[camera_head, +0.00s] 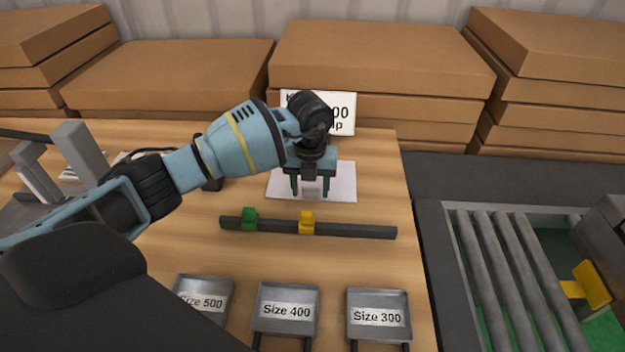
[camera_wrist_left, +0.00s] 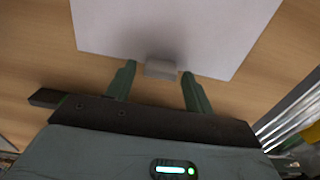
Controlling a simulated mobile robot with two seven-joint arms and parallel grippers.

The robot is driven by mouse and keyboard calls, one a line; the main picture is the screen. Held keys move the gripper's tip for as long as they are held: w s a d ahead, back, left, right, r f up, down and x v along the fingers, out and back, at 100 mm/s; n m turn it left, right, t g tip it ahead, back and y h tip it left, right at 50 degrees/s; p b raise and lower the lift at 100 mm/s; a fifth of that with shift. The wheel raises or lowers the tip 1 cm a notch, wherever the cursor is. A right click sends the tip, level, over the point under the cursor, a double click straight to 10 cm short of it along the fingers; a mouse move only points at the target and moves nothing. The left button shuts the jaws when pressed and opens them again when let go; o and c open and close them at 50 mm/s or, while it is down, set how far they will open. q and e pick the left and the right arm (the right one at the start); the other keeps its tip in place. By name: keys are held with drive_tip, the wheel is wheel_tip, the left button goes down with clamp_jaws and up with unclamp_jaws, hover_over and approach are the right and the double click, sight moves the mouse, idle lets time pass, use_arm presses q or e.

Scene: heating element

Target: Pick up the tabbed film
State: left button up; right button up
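The tabbed film is a pale sheet (camera_head: 345,185) lying on the wooden table below the sign. Its small grey tab is at the near edge, and it shows in the left wrist view (camera_wrist_left: 160,69) between the fingers. My left gripper (camera_head: 311,190) is over the near part of the sheet, pointing down. In the left wrist view its two fingers (camera_wrist_left: 155,88) are apart, one on each side of the tab, with a gap on both sides. The gripper is open and holds nothing. I cannot tell how far the fingertips are above the table. My right gripper is not in view.
A dark rail (camera_head: 350,231) with a green and a yellow slider lies in front of the sheet. Metal trays marked Size 400 (camera_head: 285,328), Size 300 and Size 500 stand at the near edge. A sign (camera_head: 345,125) and stacked cardboard boxes (camera_head: 380,60) are behind. A roller conveyor (camera_head: 500,270) is at right.

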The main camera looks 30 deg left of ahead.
use_arm(q)
drive_tip(key=c, duration=0.8)
wheel_tip(320, 180, up, 10)
